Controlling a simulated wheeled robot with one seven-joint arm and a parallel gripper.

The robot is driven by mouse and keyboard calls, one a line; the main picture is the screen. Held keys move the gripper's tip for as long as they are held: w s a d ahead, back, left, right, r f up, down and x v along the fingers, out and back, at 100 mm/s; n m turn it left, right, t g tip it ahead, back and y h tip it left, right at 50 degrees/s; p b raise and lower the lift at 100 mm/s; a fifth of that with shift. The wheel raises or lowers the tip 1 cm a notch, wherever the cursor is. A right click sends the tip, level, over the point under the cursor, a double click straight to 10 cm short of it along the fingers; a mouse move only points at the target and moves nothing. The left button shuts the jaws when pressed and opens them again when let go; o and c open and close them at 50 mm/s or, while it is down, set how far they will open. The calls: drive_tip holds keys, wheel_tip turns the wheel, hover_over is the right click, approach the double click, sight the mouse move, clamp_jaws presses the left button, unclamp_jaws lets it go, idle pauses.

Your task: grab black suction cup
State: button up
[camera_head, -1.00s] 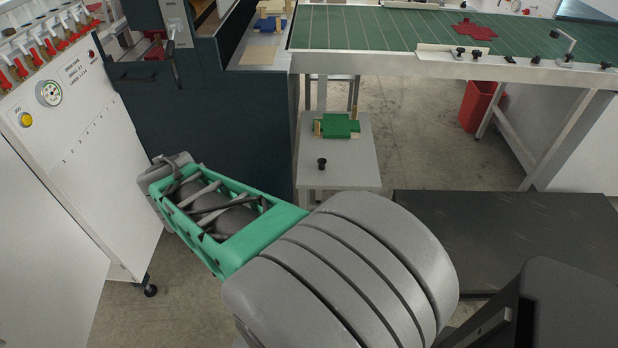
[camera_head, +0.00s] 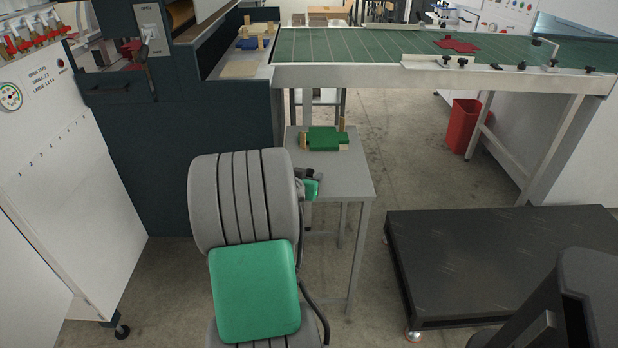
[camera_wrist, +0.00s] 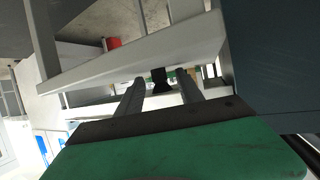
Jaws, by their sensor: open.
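The black suction cup (camera_wrist: 160,76) shows in the wrist view as a small dark upright shape on a pale surface. It appears between and beyond the two fingers of my gripper (camera_wrist: 162,84), which are apart with nothing clearly held. In the head view my arm covers most of the gripper, and only a bit of its green and dark end shows at the left edge of the small grey table (camera_head: 352,182). A dark shape there may be the cup or a finger; I cannot tell which.
A green block with wooden pieces (camera_head: 323,139) lies on the small table's far part. The dark machine (camera_head: 170,160) stands left, the long green-topped table (camera_head: 370,45) behind. A low black platform (camera_head: 500,255) and a red bin (camera_head: 461,127) are right.

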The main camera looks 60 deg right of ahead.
drive_tip(key=shift+c, duration=0.4)
clamp_jaws()
